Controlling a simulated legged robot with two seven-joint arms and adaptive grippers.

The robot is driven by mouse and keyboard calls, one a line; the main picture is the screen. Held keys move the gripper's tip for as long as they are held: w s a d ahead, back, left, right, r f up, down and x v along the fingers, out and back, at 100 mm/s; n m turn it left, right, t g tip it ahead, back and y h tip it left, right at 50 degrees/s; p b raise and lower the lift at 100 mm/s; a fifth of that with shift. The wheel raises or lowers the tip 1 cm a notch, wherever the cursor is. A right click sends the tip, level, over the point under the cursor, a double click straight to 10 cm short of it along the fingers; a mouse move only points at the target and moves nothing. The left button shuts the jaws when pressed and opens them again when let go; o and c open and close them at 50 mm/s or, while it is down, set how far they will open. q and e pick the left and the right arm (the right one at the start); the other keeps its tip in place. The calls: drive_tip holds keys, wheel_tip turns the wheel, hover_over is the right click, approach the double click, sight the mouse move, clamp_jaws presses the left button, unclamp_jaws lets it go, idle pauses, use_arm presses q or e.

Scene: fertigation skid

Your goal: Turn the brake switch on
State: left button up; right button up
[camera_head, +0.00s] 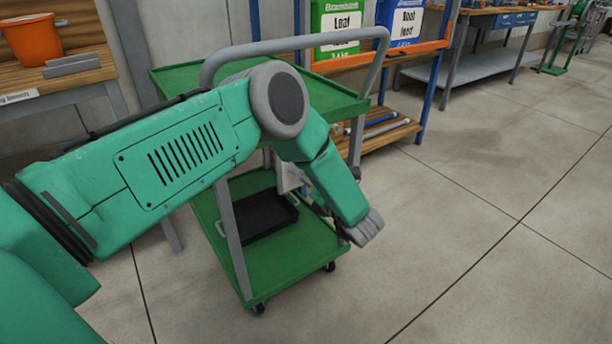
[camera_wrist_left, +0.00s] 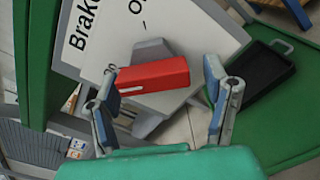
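The brake switch is a red block-shaped handle (camera_wrist_left: 152,75) on a pale panel (camera_wrist_left: 118,42) with a partly cut-off black "Brake" label, in the left wrist view. My left gripper (camera_wrist_left: 160,69) is open, with one finger to the left of the red handle and one to the right. A gap shows at the right finger; I cannot tell whether the left one touches the handle. In the head view my left arm crosses the green cart and hides the switch and most of the gripper. My right gripper is not in view.
The green cart (camera_head: 290,262) has a grey push handle (camera_head: 290,43) and a black tray (camera_head: 262,215) on its lower shelf. A wooden bench with an orange bucket (camera_head: 32,40) stands at left, and a shelf with bins behind. The floor (camera_head: 480,220) at right is clear.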

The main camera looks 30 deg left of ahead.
use_arm(q)
drive_tip(key=shift+s+d, duration=0.1)
drive_tip(key=shift+d, duration=0.15)
drive_tip(key=v, duration=1.1)
drive_tip(key=shift+d, duration=0.3)
